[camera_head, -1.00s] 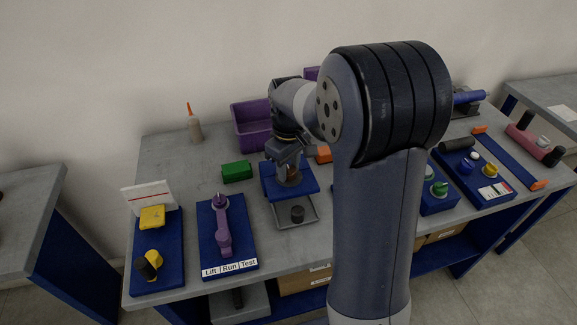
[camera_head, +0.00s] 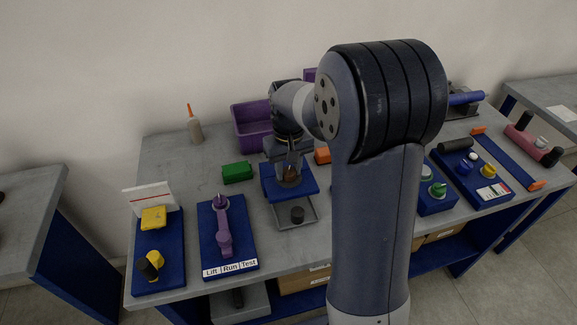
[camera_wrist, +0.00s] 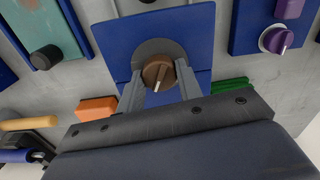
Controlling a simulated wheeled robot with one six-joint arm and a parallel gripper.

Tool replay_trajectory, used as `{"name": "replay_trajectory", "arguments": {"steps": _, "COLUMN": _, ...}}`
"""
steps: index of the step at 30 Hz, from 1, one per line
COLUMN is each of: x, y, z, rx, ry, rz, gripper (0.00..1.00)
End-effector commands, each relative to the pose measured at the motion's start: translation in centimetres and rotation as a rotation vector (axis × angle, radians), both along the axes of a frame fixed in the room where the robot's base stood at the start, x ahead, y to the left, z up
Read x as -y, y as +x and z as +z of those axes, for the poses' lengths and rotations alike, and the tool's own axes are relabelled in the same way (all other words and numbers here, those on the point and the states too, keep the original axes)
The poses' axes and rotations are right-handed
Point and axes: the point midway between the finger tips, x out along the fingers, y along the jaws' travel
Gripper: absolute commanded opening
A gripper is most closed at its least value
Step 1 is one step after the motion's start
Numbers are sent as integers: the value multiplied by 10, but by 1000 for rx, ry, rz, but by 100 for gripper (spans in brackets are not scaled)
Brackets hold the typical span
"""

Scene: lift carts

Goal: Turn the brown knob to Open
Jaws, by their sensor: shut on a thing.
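The brown knob (camera_wrist: 158,73) sits on a grey disc on a blue panel (camera_wrist: 200,22) in the wrist view. A pale pointer mark shows on the knob's lower part. My gripper (camera_wrist: 159,80) is shut on the knob, one finger on each side of it. In the head view the knob (camera_head: 290,173) shows between my gripper's fingers (camera_head: 289,170), on the blue panel (camera_head: 309,188). I see no Open label in either view.
A green block (camera_head: 237,172) lies left of the panel, and an orange block (camera_head: 322,155) lies right of it. A purple bin (camera_head: 250,125) stands behind. A purple lever (camera_head: 222,232) on a blue board stands at the left. My arm hides part of the table.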

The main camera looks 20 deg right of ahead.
Motion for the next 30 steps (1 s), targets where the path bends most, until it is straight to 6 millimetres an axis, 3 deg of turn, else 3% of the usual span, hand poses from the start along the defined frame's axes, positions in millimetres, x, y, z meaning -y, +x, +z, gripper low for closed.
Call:
{"name": "replay_trajectory", "arguments": {"steps": 15, "x": 1, "y": 1, "z": 1, "rx": 3, "ry": 0, "rz": -434, "gripper": 11}}
{"name": "replay_trajectory", "arguments": {"steps": 30, "x": 1, "y": 1, "z": 1, "rx": 4, "ry": 0, "rz": -596, "gripper": 11}}
